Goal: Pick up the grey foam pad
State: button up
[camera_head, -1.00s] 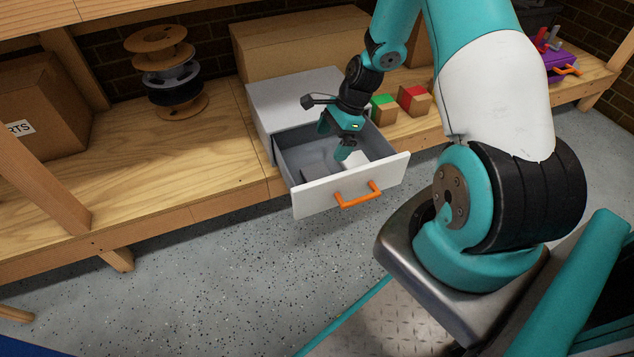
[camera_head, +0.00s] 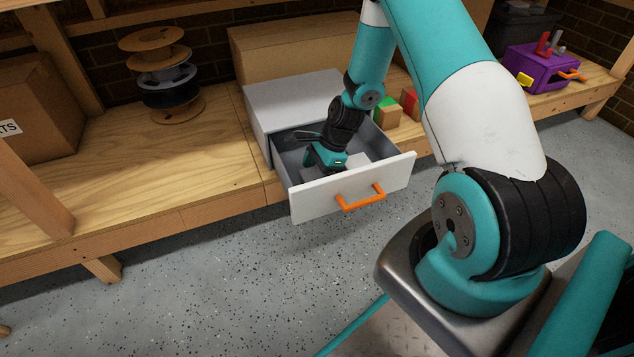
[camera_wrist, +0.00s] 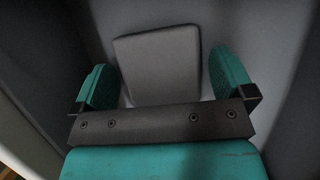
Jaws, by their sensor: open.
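The grey foam pad (camera_wrist: 158,64) lies flat on the drawer floor in the wrist view, a light grey rounded rectangle. My gripper (camera_wrist: 165,80) is open, with one teal finger on each side of the pad. The left finger is close to the pad's edge and the right finger stands beside the other edge; I cannot tell if either touches. In the head view my gripper (camera_head: 326,172) is down inside the open white drawer (camera_head: 315,203), and its fingertips and most of the pad are hidden.
The drawer's walls surround my gripper, with an orange handle (camera_head: 360,198) on its front. The white cabinet (camera_head: 292,100) is behind. Small blocks (camera_head: 386,112) stand to its right, a spool rack (camera_head: 165,75) to its left, and a purple box (camera_head: 540,68) farther right.

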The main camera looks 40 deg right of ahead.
jog(key=shift+r, duration=0.1)
jog(key=c, duration=0.8)
